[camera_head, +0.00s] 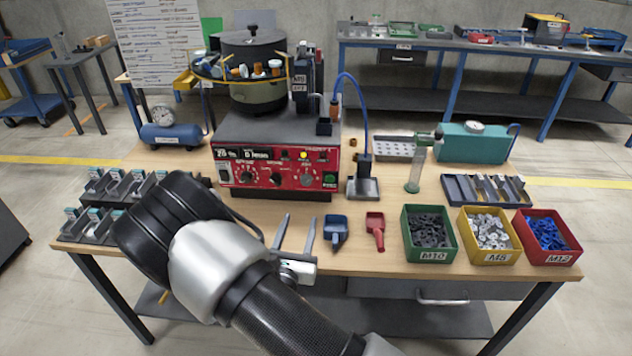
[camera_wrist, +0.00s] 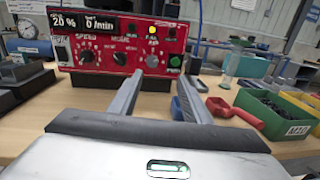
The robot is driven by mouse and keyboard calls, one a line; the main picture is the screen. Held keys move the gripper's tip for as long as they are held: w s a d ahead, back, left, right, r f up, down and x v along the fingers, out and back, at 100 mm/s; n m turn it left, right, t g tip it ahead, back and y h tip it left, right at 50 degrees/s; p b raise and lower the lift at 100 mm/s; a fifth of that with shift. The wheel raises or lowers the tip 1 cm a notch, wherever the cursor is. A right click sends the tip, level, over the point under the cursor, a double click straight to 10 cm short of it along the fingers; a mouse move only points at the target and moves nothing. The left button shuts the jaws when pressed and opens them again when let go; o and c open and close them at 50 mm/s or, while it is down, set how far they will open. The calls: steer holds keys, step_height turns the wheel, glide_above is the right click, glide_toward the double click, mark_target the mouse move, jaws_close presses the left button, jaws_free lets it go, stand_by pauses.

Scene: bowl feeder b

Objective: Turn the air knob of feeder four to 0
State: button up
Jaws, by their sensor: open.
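The feeder's red control panel (camera_head: 290,169) faces me on the bench and also shows in the wrist view (camera_wrist: 100,43). Its knobs run in a row: a black speed knob (camera_wrist: 87,55), a black middle knob (camera_wrist: 120,58) and a grey knob (camera_wrist: 152,61) at the right. The label over the grey knob is too small to read surely, so I cannot tell for certain which is the air knob. My gripper (camera_head: 299,222) is open and empty, in front of and below the panel, apart from it. In the wrist view, its fingers (camera_wrist: 160,82) point toward the grey knob.
A green button (camera_wrist: 175,61) sits right of the grey knob. A blue scoop (camera_head: 336,232) and a red scoop (camera_head: 375,230) lie right of my gripper.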

steer(key=f+y, duration=0.1)
glide_toward(306, 181)
steer(key=shift+n, duration=0.4)
steer(key=w, duration=0.8)
steer(key=shift+w+d+f+b, duration=0.1)
steer(key=shift+w+d+b, duration=0.05)
steer(key=shift+d+b, duration=0.2)
steer(key=c, duration=1)
steer(key=shift+c, duration=0.2)
